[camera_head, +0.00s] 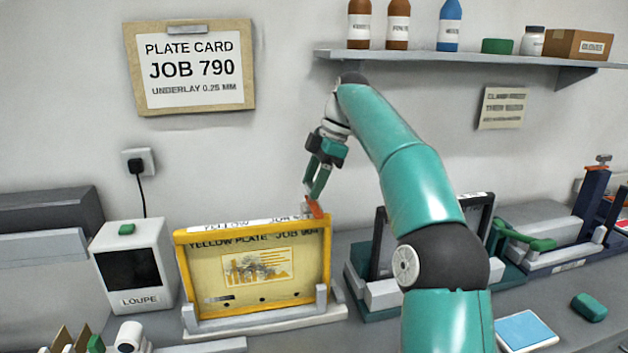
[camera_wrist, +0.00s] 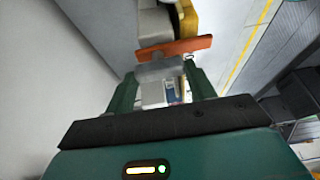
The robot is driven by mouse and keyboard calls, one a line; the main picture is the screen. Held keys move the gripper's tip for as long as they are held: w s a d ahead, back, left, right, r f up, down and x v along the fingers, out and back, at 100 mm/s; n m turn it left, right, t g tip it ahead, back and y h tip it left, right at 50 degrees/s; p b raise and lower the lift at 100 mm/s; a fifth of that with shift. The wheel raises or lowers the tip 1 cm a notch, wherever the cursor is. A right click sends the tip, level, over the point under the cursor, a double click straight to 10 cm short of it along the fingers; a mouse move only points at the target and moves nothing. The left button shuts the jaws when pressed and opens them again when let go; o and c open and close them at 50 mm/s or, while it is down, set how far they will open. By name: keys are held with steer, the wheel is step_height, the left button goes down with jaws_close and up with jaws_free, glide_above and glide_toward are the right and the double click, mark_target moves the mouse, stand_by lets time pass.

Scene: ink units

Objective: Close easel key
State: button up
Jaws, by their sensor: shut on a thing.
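The easel key is an orange bar (camera_head: 314,207) at the top right corner of the yellow-framed plate (camera_head: 202,273), which stands upright on a pale easel base (camera_head: 262,322). My gripper (camera_head: 309,203) reaches down to that corner from above, its fingers around the key's end. In the wrist view the orange key (camera_wrist: 176,47) lies crosswise just past the fingertips, and a grey block sits between the two green fingers (camera_wrist: 160,82). The jaws are shut on the key; the exact contact is partly hidden. The key looks tilted in the head view.
A loupe box (camera_head: 130,269) stands left of the easel. A dark-framed stand (camera_head: 380,290) stands to the right, partly behind my arm. A shelf (camera_head: 470,57) with bottles hangs above. A blue pad (camera_head: 527,332) and a green block (camera_head: 589,307) lie at the right front.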

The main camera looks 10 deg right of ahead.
steer(key=shift+r, duration=0.1)
steer(key=o, duration=1.4)
steer(key=shift+r, duration=1.35)
step_height(320, 180, up, 6)
glide_above(320, 211)
steer(key=s+r, duration=0.1)
steer(key=s, duration=0.2)
steer(key=s+r, duration=0.1)
steer(key=s, duration=0.1)
steer(key=s+r, duration=0.2)
steer(key=s, duration=0.1)
steer(key=shift+s+a, duration=0.1)
steer(key=shift+s, duration=0.25)
steer(key=shift+s+r, duration=0.1)
steer(key=shift+s, duration=0.05)
